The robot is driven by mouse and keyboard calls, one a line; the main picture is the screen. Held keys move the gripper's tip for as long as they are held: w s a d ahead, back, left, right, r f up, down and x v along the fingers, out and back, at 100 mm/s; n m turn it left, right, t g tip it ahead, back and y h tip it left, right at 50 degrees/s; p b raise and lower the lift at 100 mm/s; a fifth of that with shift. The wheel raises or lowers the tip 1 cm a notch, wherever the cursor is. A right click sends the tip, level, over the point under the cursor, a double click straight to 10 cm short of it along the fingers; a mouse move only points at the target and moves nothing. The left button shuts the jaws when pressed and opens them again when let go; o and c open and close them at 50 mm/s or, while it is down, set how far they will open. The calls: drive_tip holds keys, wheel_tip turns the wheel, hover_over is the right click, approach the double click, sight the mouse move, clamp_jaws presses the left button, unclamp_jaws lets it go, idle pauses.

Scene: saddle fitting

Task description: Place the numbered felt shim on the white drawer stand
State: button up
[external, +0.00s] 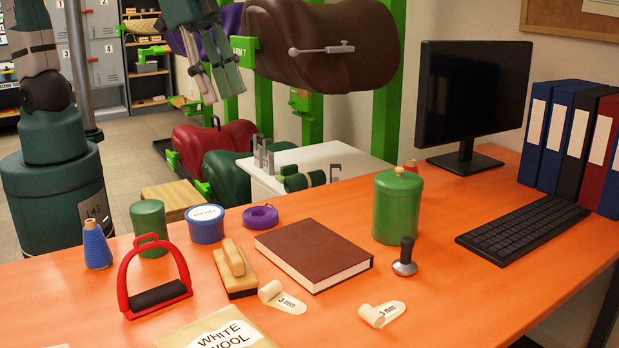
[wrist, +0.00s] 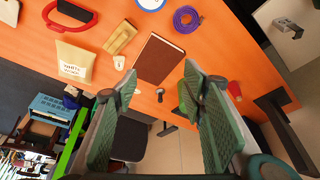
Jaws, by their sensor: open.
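Two cream felt shims with printed numbers lie on the orange table. The left one, which appears to read 3 mm (external: 282,298), lies between a wooden brush and the brown book. The right one, which appears to read 5 mm (external: 382,314), lies near the front edge. The white drawer stand (external: 322,154) is behind the table, with metal clamps and a green roll on top. My gripper (external: 226,96) is open and empty, high above the floor behind the table, left of the stand. In the wrist view my gripper (wrist: 165,92) has its fingers wide apart.
The brown book (external: 313,255), green canister (external: 397,206) and tamper (external: 405,258) stand around the shims. A red stirrup (external: 153,277), blue tin (external: 205,224) and purple strap (external: 260,217) are left. Saddles on green racks (external: 385,110) are behind. Some table is clear at front right.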

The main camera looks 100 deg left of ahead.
drive_tip(key=w+d+f+m+g, duration=0.1)
drive_tip(key=w+d+f+g, duration=0.1)
drive_tip(key=w+d+f, duration=0.7)
drive_tip(key=m+g, duration=0.1)
drive_tip(key=g, duration=0.1)
approach(275, 287)
drive_tip(key=shift+s+a+y+p, duration=0.15)
drive_tip(key=shift+s+y+p, duration=0.05)
drive_tip(key=shift+y+p, duration=0.15)
drive_tip(key=shift+w+d+f+m, duration=0.1)
drive_tip(key=shift+d+f+m, duration=0.25)
drive_tip(key=shift+f, duration=0.3)
drive_tip(key=shift+f, duration=1.3)
drive_tip(key=shift+w+d+f+b, duration=0.1)
drive_tip(key=shift+f+b, duration=0.75)
drive_tip(key=shift+f, duration=1.75)
